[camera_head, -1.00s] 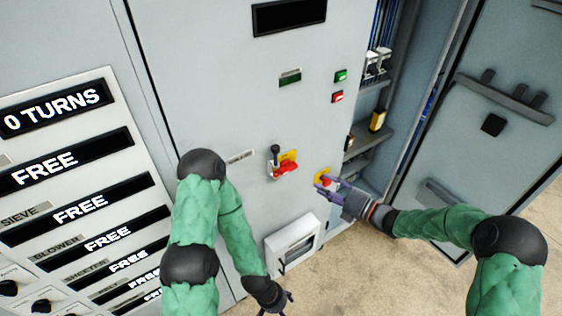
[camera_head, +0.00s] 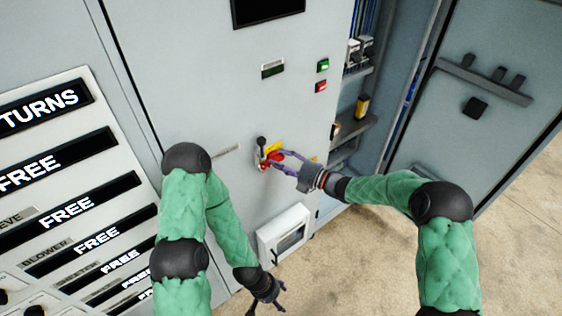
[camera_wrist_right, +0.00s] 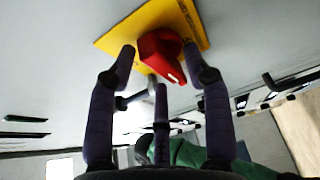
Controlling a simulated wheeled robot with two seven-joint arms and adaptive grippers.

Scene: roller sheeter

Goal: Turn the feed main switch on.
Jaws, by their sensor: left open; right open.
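The main switch is a red handle (camera_head: 272,157) on a yellow plate (camera_head: 275,147), low on the grey cabinet front. In the right wrist view, the red handle (camera_wrist_right: 160,52) stands out from the yellow plate (camera_wrist_right: 130,30). My right gripper (camera_head: 281,160) is open at the switch; its fingertips (camera_wrist_right: 160,58) lie on either side of the red handle. I cannot tell whether they touch it. A black-knobbed lever (camera_head: 262,143) is just left of the handle. My left gripper (camera_head: 266,306) is open and empty, low beside the cabinet, partly cut off by the frame edge.
Green (camera_head: 323,65) and red (camera_head: 321,86) buttons sit above right. A white box (camera_head: 285,232) juts out below the switch. An open cabinet door (camera_head: 490,70) stands at the right. A display panel (camera_head: 70,210) is at the left. Floor (camera_head: 370,260) is clear.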

